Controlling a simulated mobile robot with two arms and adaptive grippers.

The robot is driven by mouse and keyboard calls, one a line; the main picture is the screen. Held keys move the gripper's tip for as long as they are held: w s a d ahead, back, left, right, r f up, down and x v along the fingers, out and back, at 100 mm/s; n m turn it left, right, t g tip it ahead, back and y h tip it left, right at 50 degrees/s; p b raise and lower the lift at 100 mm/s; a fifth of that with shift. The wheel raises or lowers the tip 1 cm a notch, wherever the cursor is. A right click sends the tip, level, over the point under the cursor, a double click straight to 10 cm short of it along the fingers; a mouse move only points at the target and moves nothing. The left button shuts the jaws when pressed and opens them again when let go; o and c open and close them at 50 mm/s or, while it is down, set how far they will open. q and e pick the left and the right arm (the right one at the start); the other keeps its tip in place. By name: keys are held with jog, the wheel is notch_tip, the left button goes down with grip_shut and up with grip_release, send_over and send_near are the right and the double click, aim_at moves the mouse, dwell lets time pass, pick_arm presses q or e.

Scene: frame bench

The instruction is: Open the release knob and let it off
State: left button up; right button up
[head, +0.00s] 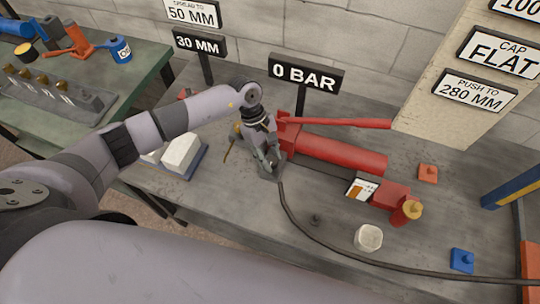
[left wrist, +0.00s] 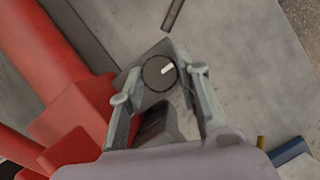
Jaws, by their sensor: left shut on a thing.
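The release knob (left wrist: 158,74) is round and black with a white pointer mark, and sits at the end of the red hand pump (head: 335,155). In the left wrist view the pointer mark is turned toward the upper right. My left gripper (head: 269,163) is at the pump's left end, its fingers on either side of the knob. It also shows in the left wrist view (left wrist: 158,82), shut on the knob. In the head view the gripper hides the knob. The pump's red lever (head: 350,124) extends to the right above the cylinder. My right gripper is not in view.
A "0 BAR" sign (head: 306,76) stands behind the pump. A black hose (head: 305,226) curves across the grey bench. A white jar (head: 368,237), an orange block (head: 428,173) and a blue block (head: 462,260) lie to the right. White blocks (head: 181,153) sit left of the gripper.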

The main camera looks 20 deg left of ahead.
pick_arm(q)
jog(key=shift+n, duration=0.3)
jog(key=shift+s+a+n+t+b, duration=0.1)
jog(key=shift+n+t+b, duration=0.4)
jog(key=shift+n, duration=0.5)
jog(key=n+t, duration=0.1)
jog(key=n, duration=0.2)
jog(key=shift+s+n+h, duration=0.15)
jog(key=shift+n+h, duration=0.15)
jog(key=n+t, duration=0.2)
jog(key=n, duration=0.3)
jog(key=shift+s, duration=0.15)
jog(key=shift+d+n+t+y+b, duration=0.1)
jog(key=shift+n+t+y+b, duration=0.3)
jog(key=shift+n, duration=0.85)
jog(key=shift+d+n+t+y+b, duration=0.15)
jog(key=shift+n+t+y, duration=0.35)
jog(key=shift+n, duration=0.75)
jog(key=o, duration=1.1)
jog(key=shift+s, duration=0.1)
jog(key=shift+o, duration=0.2)
